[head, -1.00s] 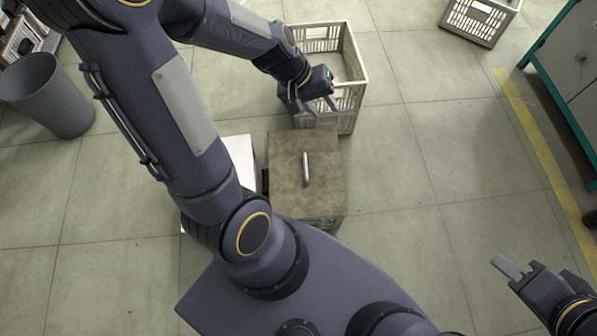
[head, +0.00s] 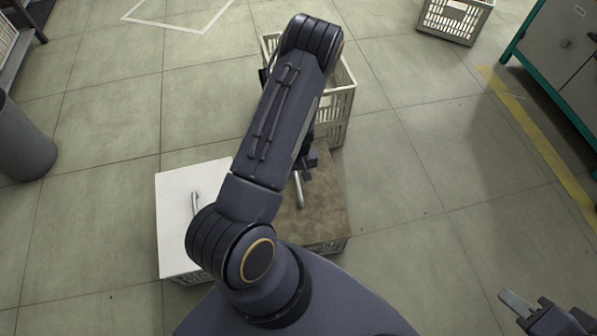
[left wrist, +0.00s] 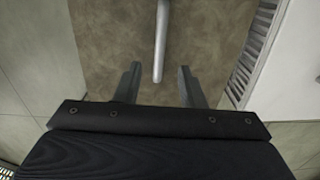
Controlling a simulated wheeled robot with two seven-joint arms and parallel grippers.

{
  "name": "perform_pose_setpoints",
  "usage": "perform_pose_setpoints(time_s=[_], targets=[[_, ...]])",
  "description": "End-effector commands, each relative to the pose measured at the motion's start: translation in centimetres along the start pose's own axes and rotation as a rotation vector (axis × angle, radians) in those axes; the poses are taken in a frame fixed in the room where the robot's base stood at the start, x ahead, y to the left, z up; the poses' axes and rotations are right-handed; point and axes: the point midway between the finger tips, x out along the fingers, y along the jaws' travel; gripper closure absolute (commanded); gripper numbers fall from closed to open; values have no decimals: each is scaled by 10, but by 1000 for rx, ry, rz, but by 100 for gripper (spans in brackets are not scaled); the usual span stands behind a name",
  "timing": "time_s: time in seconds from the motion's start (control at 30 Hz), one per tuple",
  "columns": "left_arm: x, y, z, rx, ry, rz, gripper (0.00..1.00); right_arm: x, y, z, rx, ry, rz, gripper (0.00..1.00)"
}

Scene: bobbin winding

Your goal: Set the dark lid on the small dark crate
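The dark lid (head: 325,205) is a mottled brown square with a metal bar handle (head: 299,190). It lies on top of a slatted crate (head: 333,246) right in front of my base. My left gripper (head: 306,163) is over the lid, partly hidden by my own arm. In the left wrist view my left gripper (left wrist: 158,85) is open, with the end of the handle (left wrist: 161,45) between its fingertips and gaps on both sides. My right gripper (head: 515,302) is low at the right, far from the lid; its finger opening is unclear. I cannot pick out a separate small dark crate.
A crate with a white lid (head: 176,205) stands close left of the brown lid. An open beige crate (head: 337,108) stands just behind it. Another crate (head: 455,22) is at the back, a grey bin (head: 22,145) at the left, a teal-edged cabinet (head: 560,60) at the right. Floor between is clear.

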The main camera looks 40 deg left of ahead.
Motion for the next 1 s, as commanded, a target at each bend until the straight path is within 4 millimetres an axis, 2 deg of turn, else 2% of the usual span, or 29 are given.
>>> perform_pose_setpoints(time_s=[0.03,0.5,0.7,0.97,1.0], targets=[[10,0,0,0,-1,0,64,7,3,4,0,0,0,67],[68,0,0,0,-1,1,64,48,22,24,0,0,0,67],[78,0,0,1,-1,1,64,54,25,28,0,0,0,67],[77,0,0,1,-1,1,64,54,24,27,0,0,0,67],[77,0,0,1,-1,1,69,54,24,27,0,0,0,67]])
